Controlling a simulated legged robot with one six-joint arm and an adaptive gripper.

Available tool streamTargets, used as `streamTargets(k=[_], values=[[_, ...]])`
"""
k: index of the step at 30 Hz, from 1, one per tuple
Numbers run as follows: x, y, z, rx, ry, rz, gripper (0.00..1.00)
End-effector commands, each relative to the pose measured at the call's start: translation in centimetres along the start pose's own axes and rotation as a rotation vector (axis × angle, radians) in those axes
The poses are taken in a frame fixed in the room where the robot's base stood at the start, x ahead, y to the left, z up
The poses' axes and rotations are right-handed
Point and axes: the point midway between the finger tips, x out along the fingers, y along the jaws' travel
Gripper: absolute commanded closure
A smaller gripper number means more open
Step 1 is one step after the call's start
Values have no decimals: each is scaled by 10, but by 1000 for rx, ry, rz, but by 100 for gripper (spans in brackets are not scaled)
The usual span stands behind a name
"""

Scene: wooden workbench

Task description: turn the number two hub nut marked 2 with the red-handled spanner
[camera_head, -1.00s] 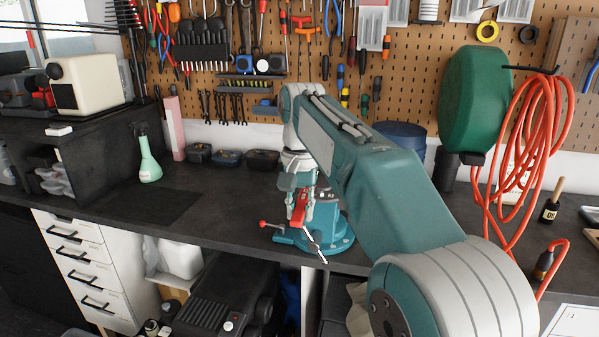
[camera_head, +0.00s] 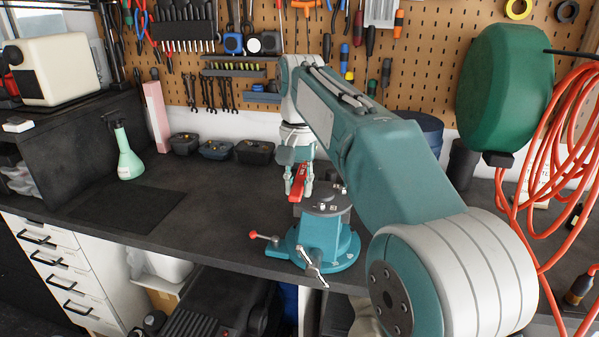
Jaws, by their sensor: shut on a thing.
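The red-handled spanner (camera_head: 297,186) is in my gripper (camera_head: 298,179), whose two pale fingers are shut on the red handle. The spanner's metal jaw cannot be made out. The hub (camera_head: 327,197) is a grey round plate on top of a teal vise-like stand (camera_head: 325,241) near the bench's front edge. My gripper and the spanner are at the left and back of the plate in the picture; whether the spanner touches it cannot be told. Small nuts (camera_head: 322,206) show on the plate, too small to read any mark 2.
The workbench (camera_head: 225,222) is bare left of the stand, around a dark mat (camera_head: 138,207). Dark bins (camera_head: 253,151) stand along the wall. A red-tipped lever (camera_head: 254,235) sticks out left of the stand. A green reel (camera_head: 503,95) and orange hose (camera_head: 560,150) are at right.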

Motion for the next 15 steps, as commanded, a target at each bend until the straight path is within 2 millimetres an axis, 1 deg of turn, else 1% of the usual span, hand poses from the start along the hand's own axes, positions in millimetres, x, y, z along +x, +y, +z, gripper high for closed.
streamTargets(k=[5,15], values=[[3,0,0,0,1,-1,100],[22,0,-2,0,-1,0,100]])
